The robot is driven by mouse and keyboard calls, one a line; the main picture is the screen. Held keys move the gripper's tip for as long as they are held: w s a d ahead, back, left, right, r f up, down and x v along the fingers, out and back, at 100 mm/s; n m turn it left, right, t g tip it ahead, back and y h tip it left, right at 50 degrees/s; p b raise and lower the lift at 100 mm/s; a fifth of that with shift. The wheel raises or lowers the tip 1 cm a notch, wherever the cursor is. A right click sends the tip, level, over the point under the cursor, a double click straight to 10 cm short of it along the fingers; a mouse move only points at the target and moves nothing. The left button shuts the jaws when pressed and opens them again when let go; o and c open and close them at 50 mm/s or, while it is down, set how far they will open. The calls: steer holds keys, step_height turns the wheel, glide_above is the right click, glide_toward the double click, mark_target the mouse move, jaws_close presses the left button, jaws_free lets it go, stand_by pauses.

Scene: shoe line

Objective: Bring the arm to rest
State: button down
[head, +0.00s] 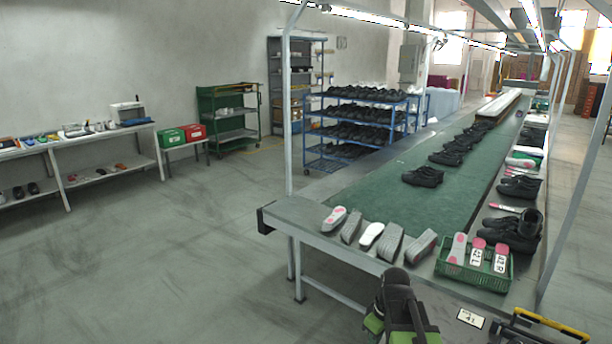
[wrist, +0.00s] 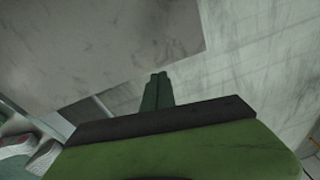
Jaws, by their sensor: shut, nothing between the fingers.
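My gripper (wrist: 158,92) shows in the wrist view as two dark green fingers lying together, with nothing between them. It points out over a plain grey surface and the pale floor, and touches nothing that I can see. In the head view, part of my arm (head: 398,305) stands at the bottom, in front of the near edge of the line table (head: 300,213). I cannot make out the fingertips there.
A green crate (head: 440,268) with insoles and a 42 L/R pair stands on the table's near end. Grey and white insoles (head: 372,236) lie left of it. Black shoes (head: 423,177) line the green belt. A yellow-handled toolbox (head: 540,322) is at bottom right. Floor at left is clear.

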steer(key=s+a+m+h, duration=0.1)
steer(key=s+a+m, duration=0.2)
steer(key=s+m, duration=0.3)
steer(key=shift+s+m+g, duration=0.15)
steer(key=shift+m+g, duration=0.25)
steer(key=shift+m, duration=0.7)
steer(key=shift+a+f, duration=0.1)
